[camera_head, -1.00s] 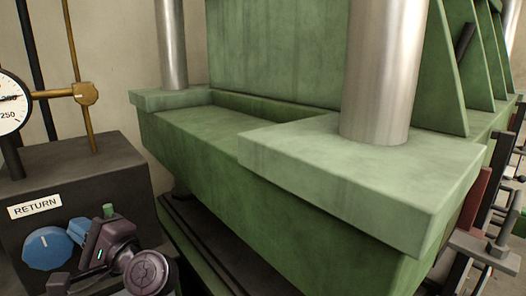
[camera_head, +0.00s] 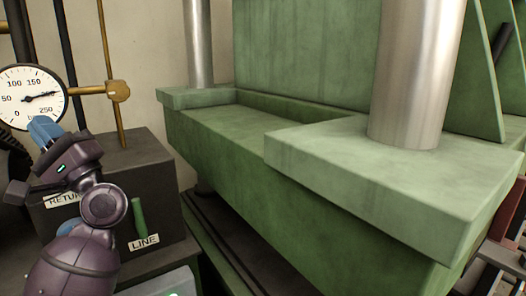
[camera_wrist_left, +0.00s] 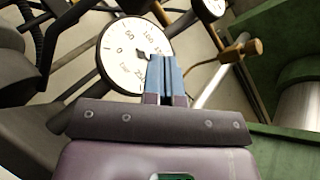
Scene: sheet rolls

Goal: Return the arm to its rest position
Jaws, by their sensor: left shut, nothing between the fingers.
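My left gripper (camera_head: 42,130) is at the left of the head view, raised in front of the dark valve box and just below the pressure gauge. Its blue fingers are together with nothing between them. In the left wrist view the shut fingers (camera_wrist_left: 165,75) overlap the lower right of the gauge face (camera_wrist_left: 125,50); whether they touch it cannot be told. My left arm (camera_head: 85,250) comes up from the lower left and covers part of the RETURN label (camera_head: 62,201). My right gripper is in neither view.
A large green press (camera_head: 230,150) with steel columns (camera_head: 415,80) fills the middle and right. The dark box (camera_head: 150,170) carries a green lever (camera_head: 139,218) and a LINE label (camera_head: 144,242). A brass fitting (camera_head: 119,91) on a rod stands beside the gauge (camera_head: 32,97).

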